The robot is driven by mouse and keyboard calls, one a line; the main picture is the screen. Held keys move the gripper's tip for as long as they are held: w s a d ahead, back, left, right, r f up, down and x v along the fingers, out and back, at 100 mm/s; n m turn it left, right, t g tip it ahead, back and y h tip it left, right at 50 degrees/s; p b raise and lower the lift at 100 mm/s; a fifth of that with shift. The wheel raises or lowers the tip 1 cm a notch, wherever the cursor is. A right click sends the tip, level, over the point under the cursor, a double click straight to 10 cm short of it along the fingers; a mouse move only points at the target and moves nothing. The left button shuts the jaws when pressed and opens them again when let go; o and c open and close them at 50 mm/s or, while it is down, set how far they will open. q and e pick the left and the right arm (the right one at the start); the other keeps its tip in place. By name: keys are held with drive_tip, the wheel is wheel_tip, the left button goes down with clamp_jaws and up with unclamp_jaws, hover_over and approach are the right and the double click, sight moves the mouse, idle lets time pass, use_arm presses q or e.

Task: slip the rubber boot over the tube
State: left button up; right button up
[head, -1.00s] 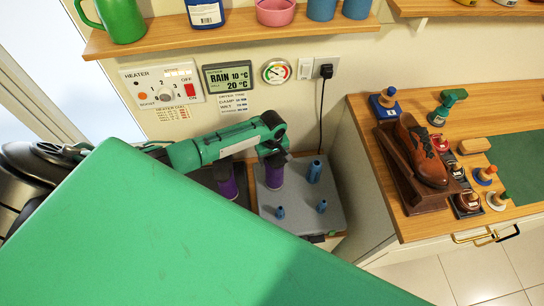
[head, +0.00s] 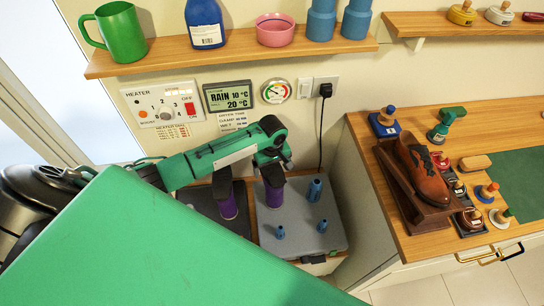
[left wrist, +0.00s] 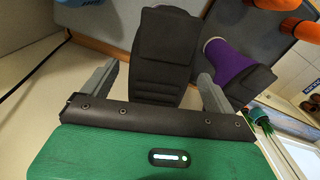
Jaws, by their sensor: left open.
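Two purple boots with black feet stand upside down at the dryer. The right boot (head: 272,192) is on the grey panel (head: 300,248), the left boot (head: 228,206) on the dark panel (head: 190,195). Tubes inside them are hidden. My left gripper (head: 272,158) is open just above the right boot. In the left wrist view its fingers (left wrist: 158,78) are spread either side of that boot's black sole (left wrist: 160,45), apparently without gripping. The left boot (left wrist: 228,62) shows beside the right finger. Blue tubes stand bare: a taller one (head: 314,190) and two short ones (head: 279,233) (head: 322,226). My right gripper is out of view.
Orange tubes (left wrist: 300,28) show in the left wrist view. A shelf (head: 240,58) with mug, bottle and bowl runs above the arm. A power cord (head: 321,135) hangs on the wall. A counter (head: 400,215) with a brown shoe (head: 425,175) stands to the right.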

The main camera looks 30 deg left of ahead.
use_arm(q)
wheel_tip(320, 180, up, 8)
drive_tip(key=shift+f+b, duration=0.25)
drive_tip(key=shift+b, duration=0.1)
idle(0.4)
